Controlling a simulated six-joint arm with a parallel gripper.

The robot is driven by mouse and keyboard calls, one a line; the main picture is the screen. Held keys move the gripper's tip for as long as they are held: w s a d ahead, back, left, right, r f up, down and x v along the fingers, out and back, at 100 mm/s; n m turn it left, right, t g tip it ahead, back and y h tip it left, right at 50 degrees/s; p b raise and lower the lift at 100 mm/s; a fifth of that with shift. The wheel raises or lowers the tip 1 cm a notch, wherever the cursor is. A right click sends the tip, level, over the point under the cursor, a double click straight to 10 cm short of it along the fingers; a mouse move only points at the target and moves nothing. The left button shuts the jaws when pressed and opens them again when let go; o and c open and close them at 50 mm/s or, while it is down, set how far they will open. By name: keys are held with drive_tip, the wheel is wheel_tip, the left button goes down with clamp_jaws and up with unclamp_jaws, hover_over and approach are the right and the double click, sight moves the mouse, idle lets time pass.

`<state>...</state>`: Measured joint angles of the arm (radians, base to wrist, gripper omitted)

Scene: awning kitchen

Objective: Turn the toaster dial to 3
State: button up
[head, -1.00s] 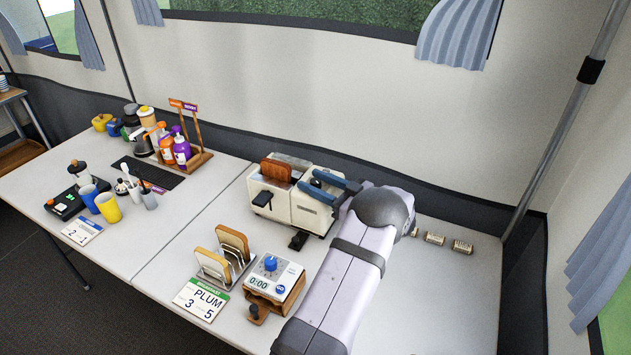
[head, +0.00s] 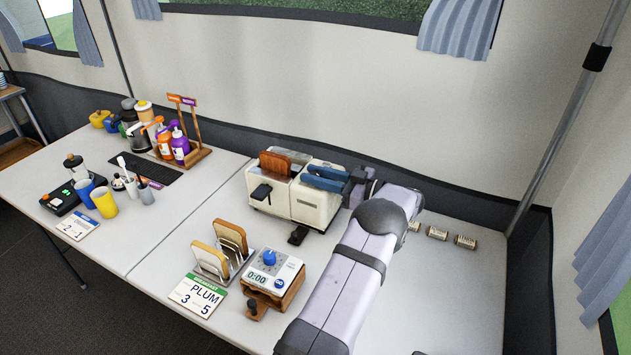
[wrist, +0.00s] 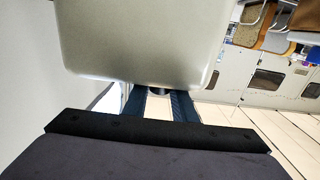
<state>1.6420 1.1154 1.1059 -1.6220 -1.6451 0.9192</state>
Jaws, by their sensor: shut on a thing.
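The toaster (head: 316,206) is a cream two-part box in the head view, with a brown slice (head: 275,163) standing in its left part. My gripper (head: 326,178) reaches in from the right, its blue fingers at the toaster's upper right part. In the wrist view, a pale metallic surface fills the top middle. Below its edge, my two gripper fingers (wrist: 158,106) stand either side of a small dark round piece, apparently the toaster dial (wrist: 158,92), and are shut on it. The dial's marks and setting are hidden.
A timer with a blue knob (head: 269,258) stands in front of the toaster, beside a rack with bread slices (head: 231,238) and a PLUM 3 5 card (head: 197,295). Small labelled cylinders (head: 437,233) lie at right. Bottles and cups occupy the left table.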

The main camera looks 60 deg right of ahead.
sight(315, 173)
drive_tip(key=shift+d+n+y+b, duration=0.15)
drive_tip(key=shift+n+y+b, duration=0.65)
drive_tip(key=shift+y+b, duration=0.45)
drive_tip(key=shift+r+n+y+b, duration=0.15)
drive_tip(key=shift+n+y+b, duration=0.25)
drive_tip(key=shift+y+b, duration=0.05)
drive_tip(key=o, duration=1)
drive_tip(key=shift+o, duration=0.2)
wheel_tip(315, 173, up, 10)
drive_tip(key=shift+f, duration=0.1)
